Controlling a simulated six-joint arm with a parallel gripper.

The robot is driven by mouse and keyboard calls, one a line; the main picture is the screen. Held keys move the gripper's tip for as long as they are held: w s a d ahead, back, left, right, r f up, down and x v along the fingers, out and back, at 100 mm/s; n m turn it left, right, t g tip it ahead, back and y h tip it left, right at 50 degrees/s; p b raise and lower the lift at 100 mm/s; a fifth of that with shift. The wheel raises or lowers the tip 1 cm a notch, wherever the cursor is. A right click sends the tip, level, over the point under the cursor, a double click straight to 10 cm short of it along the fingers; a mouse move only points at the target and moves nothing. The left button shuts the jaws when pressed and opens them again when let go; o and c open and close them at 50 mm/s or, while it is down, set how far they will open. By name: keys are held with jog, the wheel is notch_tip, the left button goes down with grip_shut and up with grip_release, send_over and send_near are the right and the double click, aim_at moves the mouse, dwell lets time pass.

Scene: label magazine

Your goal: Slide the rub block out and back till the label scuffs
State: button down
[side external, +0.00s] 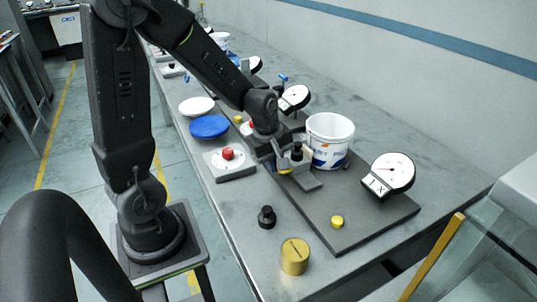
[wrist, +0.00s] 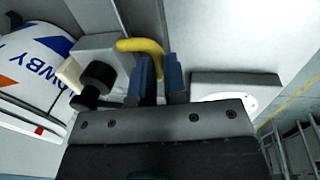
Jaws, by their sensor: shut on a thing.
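The white tub (side external: 331,128) with a blue and orange printed label (side external: 327,157) stands on the dark base plate. It also fills the left of the wrist view (wrist: 25,60), its label partly cut off. The rub block (side external: 307,181) is a grey block beside the tub, with a black knob; its cream pad (wrist: 69,73) faces the label. I cannot tell whether pad and label touch. A yellow handle (wrist: 140,46) curves from the block to between my fingers. My gripper (wrist: 160,78) is shut on that handle. In the side view my gripper (side external: 281,162) partly hides the block.
A dial gauge (side external: 393,170) stands on the base plate (side external: 365,228), right of the tub. A brass weight (side external: 295,257) and a black knob piece (side external: 267,217) sit near the front edge. A red-button box (side external: 228,155) and blue lid (side external: 209,127) lie left of my gripper.

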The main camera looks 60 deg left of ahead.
jog(key=d, duration=0.3)
jog(key=shift+d, duration=0.4)
jog(key=c, duration=1.2)
grip_release()
jog(key=shift+o, duration=0.2)
notch_tip(320, 180, up, 14)
jog(key=s, duration=0.2)
jog(key=shift+s+f, duration=0.2)
jog(key=shift+s, duration=0.15)
